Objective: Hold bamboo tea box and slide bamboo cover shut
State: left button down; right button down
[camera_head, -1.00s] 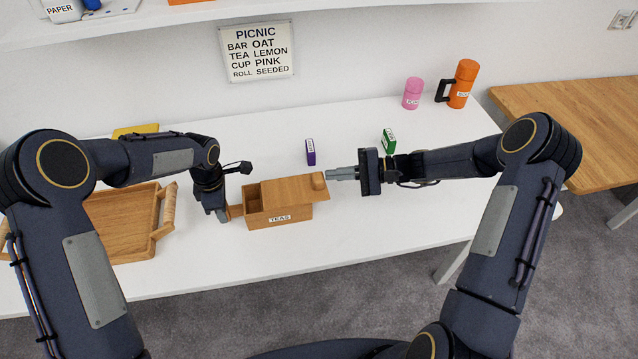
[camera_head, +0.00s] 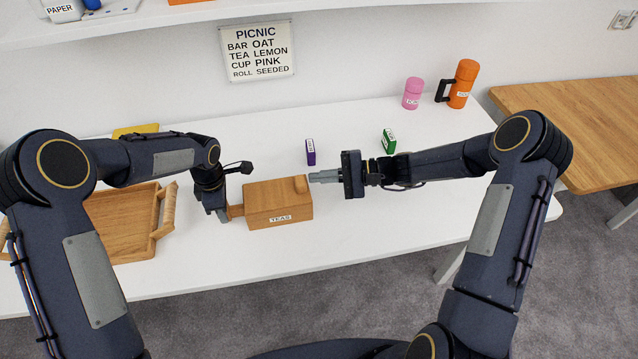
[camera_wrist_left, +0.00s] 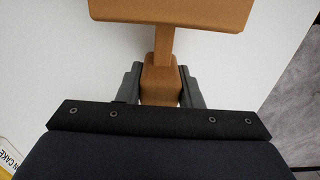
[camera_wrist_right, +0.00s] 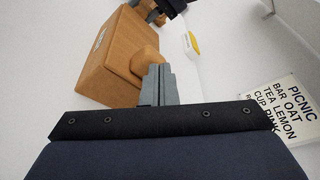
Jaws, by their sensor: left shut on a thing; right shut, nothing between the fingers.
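The bamboo tea box (camera_head: 278,214), labelled TEAS, stands on the white table. Its bamboo cover (camera_head: 270,190) lies over the whole top with no opening visible, and a raised knob (camera_head: 301,184) sits at its right end. My left gripper (camera_head: 228,212) is shut on the box's handle at its left end; the handle (camera_wrist_left: 161,84) shows between the fingers in the left wrist view. My right gripper (camera_head: 312,177) is shut and empty, its fingertips at the right side of the knob. In the right wrist view its fingers (camera_wrist_right: 158,75) appear against the knob (camera_wrist_right: 145,62).
A wooden tray (camera_head: 125,225) lies left of the box. A purple box (camera_head: 310,151) and a green box (camera_head: 389,141) stand behind. A pink cup (camera_head: 412,93) and an orange flask (camera_head: 463,84) stand at the back right. The table's front right is clear.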

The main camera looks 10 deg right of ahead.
jog(key=shift+d, duration=2.7)
pick_arm(q)
jog(key=c, duration=0.9)
grip_release()
jog(key=shift+r, duration=0.15)
notch_tip(320, 180, up, 12)
jog(key=shift+f, duration=0.1)
